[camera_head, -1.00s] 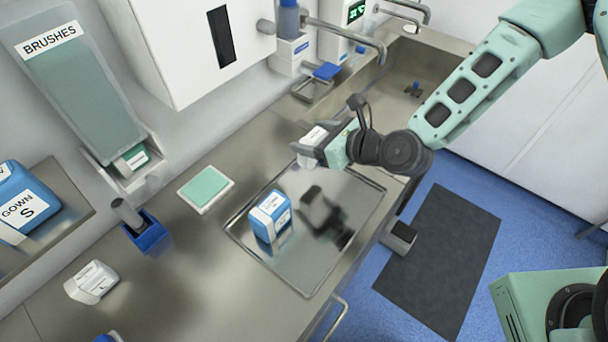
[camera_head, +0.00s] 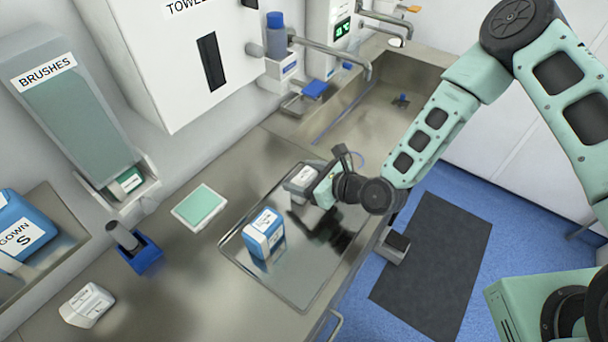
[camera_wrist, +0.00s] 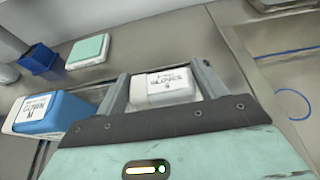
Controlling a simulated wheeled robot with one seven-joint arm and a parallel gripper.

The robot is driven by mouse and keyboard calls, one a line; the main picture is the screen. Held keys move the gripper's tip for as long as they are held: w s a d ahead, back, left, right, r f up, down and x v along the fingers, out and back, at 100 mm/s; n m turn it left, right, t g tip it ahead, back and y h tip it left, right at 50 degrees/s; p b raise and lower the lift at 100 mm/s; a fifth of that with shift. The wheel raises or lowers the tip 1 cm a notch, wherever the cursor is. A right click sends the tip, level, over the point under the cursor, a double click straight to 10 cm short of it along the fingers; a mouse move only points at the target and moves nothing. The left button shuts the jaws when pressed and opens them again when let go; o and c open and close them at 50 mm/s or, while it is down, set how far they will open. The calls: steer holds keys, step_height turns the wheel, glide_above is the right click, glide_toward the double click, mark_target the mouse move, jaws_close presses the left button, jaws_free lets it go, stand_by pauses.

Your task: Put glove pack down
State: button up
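The glove pack (camera_head: 299,177) is a small white pack at the far end of the metal tray. In the wrist view the glove pack (camera_wrist: 166,86) sits between the two fingers, its label "GLOVES" facing the camera. My gripper (camera_head: 305,184) is shut on the pack, with a finger along each side. The pack is low over the tray (camera_head: 297,287); I cannot tell whether it touches the surface. A blue and white gown pack (camera_head: 263,234) stands on the tray, apart from the gripper. It also shows in the wrist view (camera_wrist: 50,112).
A green-topped pad (camera_head: 200,207), a blue holder (camera_head: 141,255) and a white pack (camera_head: 87,304) are on the counter to the left. The sink (camera_head: 385,97) lies behind the tray. The tray's near part is clear.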

steer(key=shift+o, duration=1.4)
